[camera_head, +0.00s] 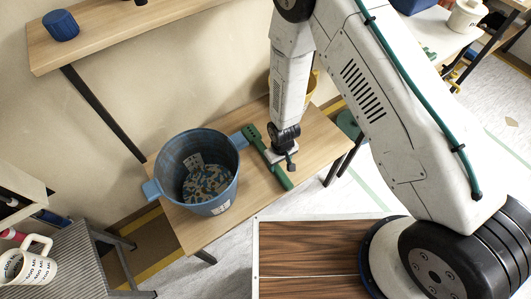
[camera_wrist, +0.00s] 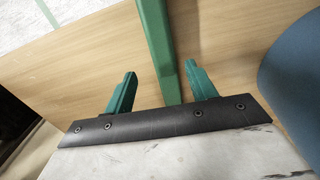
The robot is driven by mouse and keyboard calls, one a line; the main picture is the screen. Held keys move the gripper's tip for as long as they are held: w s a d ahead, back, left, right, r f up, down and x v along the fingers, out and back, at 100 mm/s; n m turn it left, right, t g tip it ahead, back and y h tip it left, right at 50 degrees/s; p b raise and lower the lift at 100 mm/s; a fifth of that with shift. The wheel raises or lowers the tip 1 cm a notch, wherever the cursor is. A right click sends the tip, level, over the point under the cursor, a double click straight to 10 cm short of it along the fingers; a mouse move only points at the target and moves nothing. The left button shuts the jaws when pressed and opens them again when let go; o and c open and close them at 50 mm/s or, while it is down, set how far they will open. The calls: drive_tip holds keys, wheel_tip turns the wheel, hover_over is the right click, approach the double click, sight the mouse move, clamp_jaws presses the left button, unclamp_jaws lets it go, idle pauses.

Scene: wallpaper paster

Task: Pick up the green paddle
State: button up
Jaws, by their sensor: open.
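The green paddle (camera_head: 266,156) lies on the wooden bench, just right of the blue bucket, in the head view. In the wrist view the paddle (camera_wrist: 158,45) runs as a long green bar from the top edge down behind the black gripper plate, which hides its lower part. My gripper (camera_wrist: 160,80) is open, with one green finger on each side of the paddle and visible gaps between. In the head view my gripper (camera_head: 288,160) is over the paddle's middle and partly covers it.
The blue bucket (camera_head: 205,190), with a speckled mix inside, stands close left of the paddle. A yellow container (camera_head: 311,88) is behind my arm. The wooden bench (camera_head: 207,232) has some bare room in front. A white measuring jug (camera_head: 30,265) sits at lower left.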

sight(277, 168)
drive_tip(key=f, duration=0.3)
drive_tip(key=a+f, duration=0.1)
drive_tip(key=f, duration=0.1)
drive_tip(key=shift+w, duration=0.15)
drive_tip(key=c, duration=1.1)
drive_tip(key=shift+o, duration=0.2)
drive_tip(key=shift+r, duration=0.1)
wheel_tip(277, 168, up, 10)
